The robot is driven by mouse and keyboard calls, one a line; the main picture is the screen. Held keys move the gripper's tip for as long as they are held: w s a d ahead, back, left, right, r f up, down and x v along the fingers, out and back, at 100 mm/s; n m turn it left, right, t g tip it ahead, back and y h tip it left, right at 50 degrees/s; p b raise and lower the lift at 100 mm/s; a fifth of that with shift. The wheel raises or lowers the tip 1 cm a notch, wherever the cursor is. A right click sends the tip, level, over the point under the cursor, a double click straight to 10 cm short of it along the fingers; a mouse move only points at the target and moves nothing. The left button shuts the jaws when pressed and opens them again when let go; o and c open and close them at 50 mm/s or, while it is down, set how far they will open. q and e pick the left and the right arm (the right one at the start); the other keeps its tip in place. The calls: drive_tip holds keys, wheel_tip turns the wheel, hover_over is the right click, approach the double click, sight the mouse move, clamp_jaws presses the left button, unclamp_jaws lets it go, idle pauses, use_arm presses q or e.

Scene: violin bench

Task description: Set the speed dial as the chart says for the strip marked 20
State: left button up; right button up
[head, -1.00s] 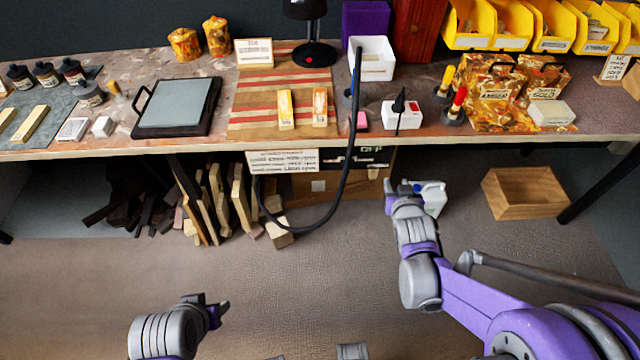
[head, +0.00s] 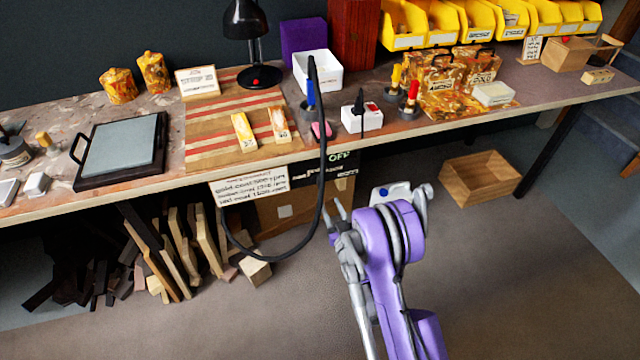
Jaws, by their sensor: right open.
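Two yellowish wood strips, a left one (head: 244,132) and a right one (head: 280,125), lie on the striped board, each with a small number label too small to read surely. A white chart with lines of writing (head: 250,188) hangs below the bench's front edge. To its right, under the bench, is a dark panel (head: 342,158) with the word OFF; the black hose crosses in front, and I cannot make out the dial. My right gripper (head: 335,216) is open and empty, in front of and below the panel. My left gripper is out of view.
The black hose (head: 321,130) loops from the bench top down below its edge. A white jug (head: 389,193) and a wooden crate (head: 482,180) are on the floor. Offcuts (head: 165,250) lean at the left.

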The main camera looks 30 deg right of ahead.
sight(320, 183)
use_arm(q)
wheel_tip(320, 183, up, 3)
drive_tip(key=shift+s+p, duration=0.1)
drive_tip(key=shift+p, duration=0.7)
use_arm(e)
drive_tip(key=x, duration=0.9)
drive_tip(key=shift+w+a, duration=0.1)
drive_tip(key=shift+w, duration=0.05)
clamp_jaws()
